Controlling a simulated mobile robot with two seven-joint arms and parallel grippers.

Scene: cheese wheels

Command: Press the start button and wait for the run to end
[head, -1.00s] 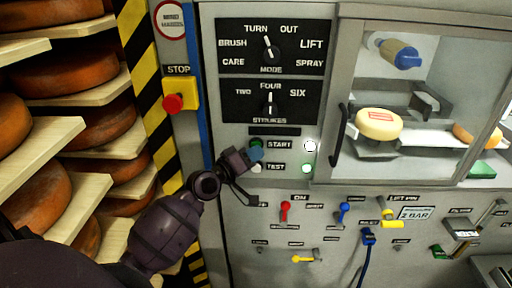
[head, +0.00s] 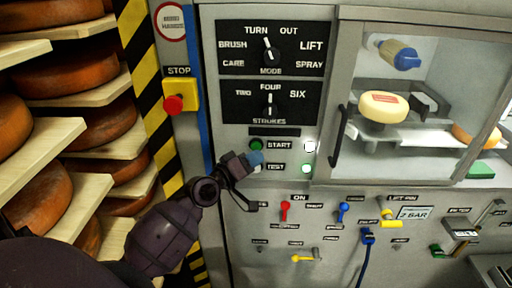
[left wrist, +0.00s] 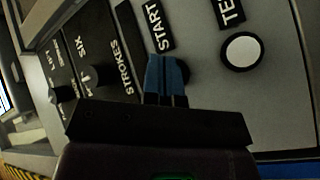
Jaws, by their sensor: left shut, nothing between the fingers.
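The green START button (head: 257,145) is on the grey machine panel, beside its START label. My left gripper (head: 256,159) is shut and empty, its blue fingertips just below the button and partly over the TEST row. In the left wrist view the blue fingertips (left wrist: 166,76) lie between the START label and the white TEST button (left wrist: 241,51); they hide most of the START button there. Behind the window, a pale cheese wheel (head: 384,106) with a red label sits raised above a white tray. My right gripper is not in view.
A white lamp (head: 310,146) and a green lamp (head: 307,168) glow beside the buttons. The red STOP button (head: 173,103) is to the left. MODE (head: 268,50) and STROKES (head: 270,104) knobs are above. Coloured valves sit below. Shelves of orange cheese wheels (head: 65,70) stand at left.

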